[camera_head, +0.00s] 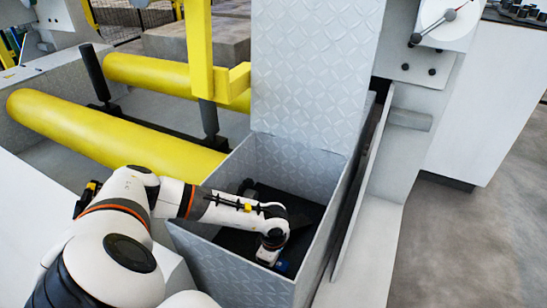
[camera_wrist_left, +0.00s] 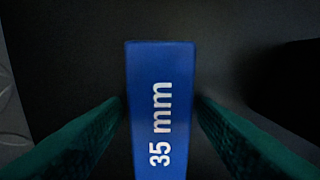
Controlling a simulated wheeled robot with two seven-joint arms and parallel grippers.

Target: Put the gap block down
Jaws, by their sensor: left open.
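The gap block (camera_wrist_left: 161,105) is blue with "35 mm" in white and lies on a dark surface in the left wrist view. My left gripper (camera_wrist_left: 161,100) has its two green fingers on either side of the block, with a narrow gap at each side. In the head view, my left gripper (camera_head: 272,252) reaches down inside the grey metal box (camera_head: 225,270). A bit of blue (camera_head: 282,267) shows beside it at the box's floor, mostly hidden by the gripper. My right gripper is not in view.
The box's patterned lid (camera_head: 305,70) stands upright behind it. Two yellow rollers (camera_head: 110,133) lie to the left, with a yellow post (camera_head: 199,50) near them. A grey machine panel (camera_head: 365,165) stands close on the right. Dark floor inside the box is partly clear.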

